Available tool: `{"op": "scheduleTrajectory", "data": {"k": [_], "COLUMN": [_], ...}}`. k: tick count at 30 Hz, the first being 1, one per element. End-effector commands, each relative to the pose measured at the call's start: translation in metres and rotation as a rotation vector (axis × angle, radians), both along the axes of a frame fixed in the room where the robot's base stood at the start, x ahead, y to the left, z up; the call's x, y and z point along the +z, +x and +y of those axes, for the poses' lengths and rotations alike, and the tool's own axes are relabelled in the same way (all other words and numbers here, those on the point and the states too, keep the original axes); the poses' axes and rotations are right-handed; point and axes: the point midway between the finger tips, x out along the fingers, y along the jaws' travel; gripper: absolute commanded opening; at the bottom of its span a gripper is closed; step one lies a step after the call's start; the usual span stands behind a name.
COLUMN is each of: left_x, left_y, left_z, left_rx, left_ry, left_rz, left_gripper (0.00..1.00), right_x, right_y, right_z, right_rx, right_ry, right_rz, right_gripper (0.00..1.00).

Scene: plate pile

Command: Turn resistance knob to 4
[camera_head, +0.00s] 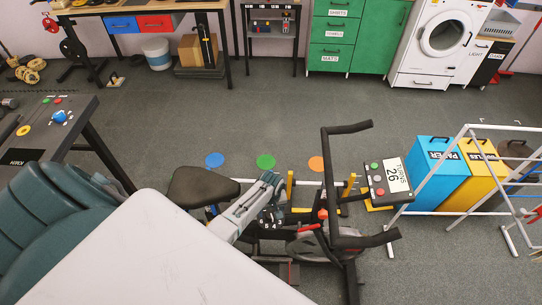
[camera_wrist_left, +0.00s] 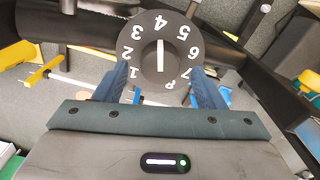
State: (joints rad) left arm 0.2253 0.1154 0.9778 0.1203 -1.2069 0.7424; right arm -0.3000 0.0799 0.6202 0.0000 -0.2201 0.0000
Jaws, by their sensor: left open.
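The resistance knob (camera_wrist_left: 158,50) is a black round dial with white digits around its rim and a white line standing upright in the picture. It sits on the exercise bike frame, and in the head view its digits (camera_head: 267,225) show small beside my gripper. My left gripper (camera_wrist_left: 165,88) is open, its two blue-grey fingers on either side of the knob's near edge; whether they touch it I cannot tell. In the head view the left gripper (camera_head: 268,204) is over the bike between saddle and handlebar. The lower edge of the dial is close to the gripper palm. My right gripper does not show.
The bike's black handlebar (camera_head: 345,240) and saddle (camera_head: 203,187) flank the gripper. A display panel reading 26 (camera_head: 389,181) is to the right. Blue (camera_head: 440,180) and yellow (camera_head: 480,175) bins stand farther right behind a white frame. The floor behind the bike is largely clear.

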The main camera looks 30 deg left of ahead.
Motion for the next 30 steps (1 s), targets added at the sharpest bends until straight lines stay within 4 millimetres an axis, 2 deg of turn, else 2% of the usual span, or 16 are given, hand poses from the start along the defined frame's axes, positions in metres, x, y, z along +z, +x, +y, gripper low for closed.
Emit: {"op": "scheduleTrajectory", "data": {"k": [9,15,21,30], "left_x": [0.053,0.075,0.082,0.083], "left_y": [0.000,0.000,0.000,0.000], "left_z": [0.001,0.000,0.000,0.000], "left_rx": [0.001,0.000,0.001,0.001], "left_ry": [0.001,0.000,0.000,0.000], "left_rz": [-0.003,-0.001,0.000,0.000], "left_gripper": [0.64,0.64,0.64,0.64], "right_x": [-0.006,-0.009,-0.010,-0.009], "right_y": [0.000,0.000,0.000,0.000], "right_z": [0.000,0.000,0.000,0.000], "right_rx": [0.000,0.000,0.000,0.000], "right_ry": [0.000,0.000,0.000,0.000], "right_rz": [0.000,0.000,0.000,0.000], "right_gripper": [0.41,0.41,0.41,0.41]}}
